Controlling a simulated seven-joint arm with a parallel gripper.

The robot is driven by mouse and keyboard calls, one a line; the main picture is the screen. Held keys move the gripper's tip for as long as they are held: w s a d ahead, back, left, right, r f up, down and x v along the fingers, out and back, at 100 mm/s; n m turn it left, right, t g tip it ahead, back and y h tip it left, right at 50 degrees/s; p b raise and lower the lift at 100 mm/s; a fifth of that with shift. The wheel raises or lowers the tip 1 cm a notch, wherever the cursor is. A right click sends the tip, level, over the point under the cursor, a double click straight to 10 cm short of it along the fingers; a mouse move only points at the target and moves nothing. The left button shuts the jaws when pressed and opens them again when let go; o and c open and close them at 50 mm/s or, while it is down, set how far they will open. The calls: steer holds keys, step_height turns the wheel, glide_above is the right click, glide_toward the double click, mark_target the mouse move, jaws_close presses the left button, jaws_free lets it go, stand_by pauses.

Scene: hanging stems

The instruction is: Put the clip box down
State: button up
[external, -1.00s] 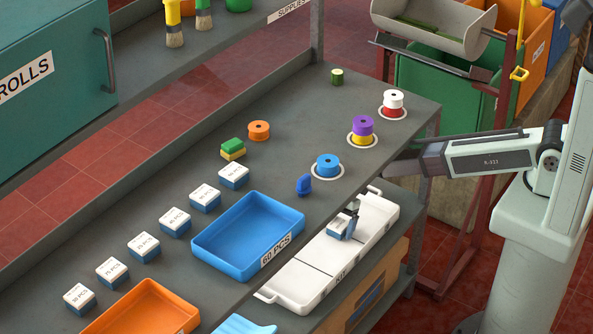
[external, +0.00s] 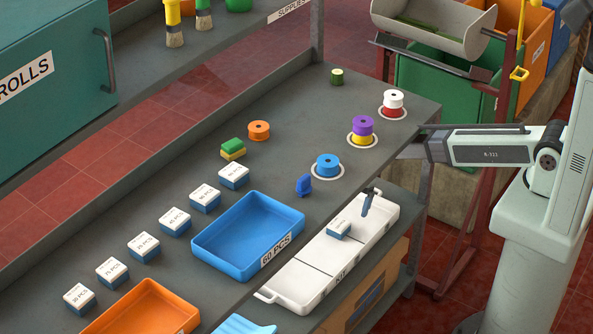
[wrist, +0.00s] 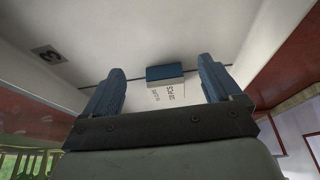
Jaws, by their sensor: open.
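The clip box (external: 339,229), white on top with a blue lower part, rests on the long white tray (external: 285,287) at the bench's front edge. It sits near one of the tray's dividing lines; I cannot tell exactly which section it is in. My gripper (external: 368,201) is above the tray, to the upper right of the box and apart from it. In the wrist view my gripper (wrist: 160,66) has its two blue fingers spread wide. The box (wrist: 165,74) shows beyond and between them, with its printed label, touching neither finger.
More clip boxes (external: 175,221) stand in a row on the bench (external: 290,122) at left. A blue bin (external: 245,235) and an orange bin (external: 145,308) lie left of the tray. Spools, including a blue one (external: 327,165), and a dark blue item (external: 304,184) stand behind it.

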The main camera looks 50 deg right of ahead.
steer(key=shift+d, duration=2.1)
